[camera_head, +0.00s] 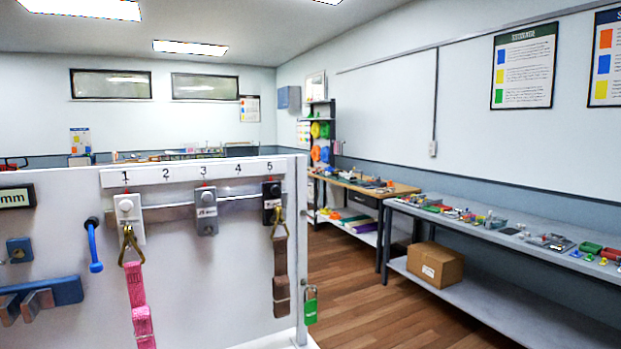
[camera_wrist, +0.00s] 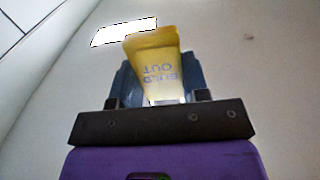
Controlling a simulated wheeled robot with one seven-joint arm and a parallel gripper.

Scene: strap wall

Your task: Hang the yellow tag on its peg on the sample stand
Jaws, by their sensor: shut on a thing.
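In the wrist view my gripper (camera_wrist: 157,100) is shut on the yellow tag (camera_wrist: 155,62). The tag stands up between the two dark blue fingers, and its lettering reads upside down. In the head view neither my gripper nor the yellow tag shows. The head view shows a white panel (camera_head: 220,285) with numbered positions 1 to 5 along its top. A green tag (camera_head: 311,308) hangs at the panel's right edge. I cannot tell which part is the sample stand or the yellow tag's peg.
A pink strap (camera_head: 137,290) hangs under number 1 and a brown strap (camera_head: 281,270) under number 5. A blue hook (camera_head: 95,250) sticks out at the left. A grey bench (camera_head: 480,225) with small parts stands right, a cardboard box (camera_head: 435,264) beneath. The wooden floor between is clear.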

